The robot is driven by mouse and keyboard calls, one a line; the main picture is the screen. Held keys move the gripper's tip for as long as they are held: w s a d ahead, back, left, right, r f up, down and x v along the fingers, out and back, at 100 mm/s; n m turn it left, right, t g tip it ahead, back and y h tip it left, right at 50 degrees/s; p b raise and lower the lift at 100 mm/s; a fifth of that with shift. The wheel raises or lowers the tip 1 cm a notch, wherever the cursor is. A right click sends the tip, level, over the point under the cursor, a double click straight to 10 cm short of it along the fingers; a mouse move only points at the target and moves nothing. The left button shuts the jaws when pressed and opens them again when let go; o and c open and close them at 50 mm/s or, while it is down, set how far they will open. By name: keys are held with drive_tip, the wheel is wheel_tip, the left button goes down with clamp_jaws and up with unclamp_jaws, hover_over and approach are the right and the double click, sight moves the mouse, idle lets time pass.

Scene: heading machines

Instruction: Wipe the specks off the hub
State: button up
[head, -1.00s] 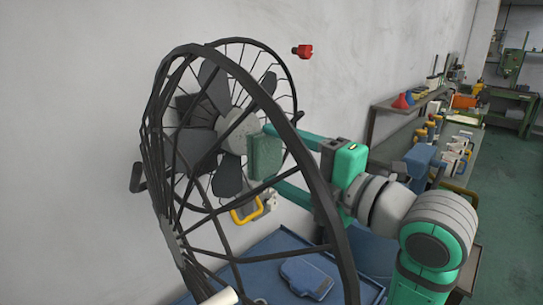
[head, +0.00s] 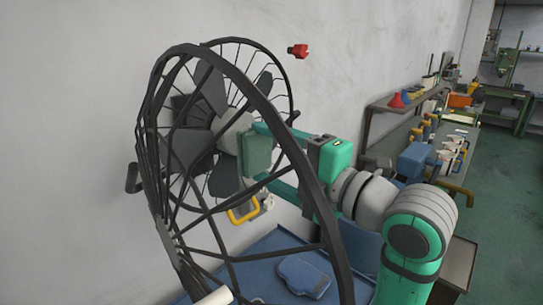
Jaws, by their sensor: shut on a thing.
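The hub (head: 232,133) is the pale grey centre of a dark-bladed fan (head: 189,148) inside a black wire cage (head: 160,185). No specks can be made out on it at this size. My gripper (head: 258,158) reaches in from the right with its two green fingers. It is shut on a green pad (head: 254,150), held upright beside the hub's right side. The pad overlaps the hub's edge in the picture; I cannot tell whether they touch.
The black cage ring (head: 287,121) passes in front of my fingers. A yellow handle (head: 243,212) hangs below the pad. A blue table (head: 262,262) with a blue flat item (head: 304,278) lies underneath. A workbench (head: 405,150) with tools stands to the right.

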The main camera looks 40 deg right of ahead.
drive_tip(key=shift+w+a, duration=0.15)
drive_tip(key=shift+w, duration=2.25)
drive_tip(key=shift+w, duration=0.2)
drive_tip(key=shift+w, duration=0.15)
drive_tip(key=shift+w, duration=0.65)
drive_tip(key=d, duration=0.7)
drive_tip(key=shift+w, duration=0.25)
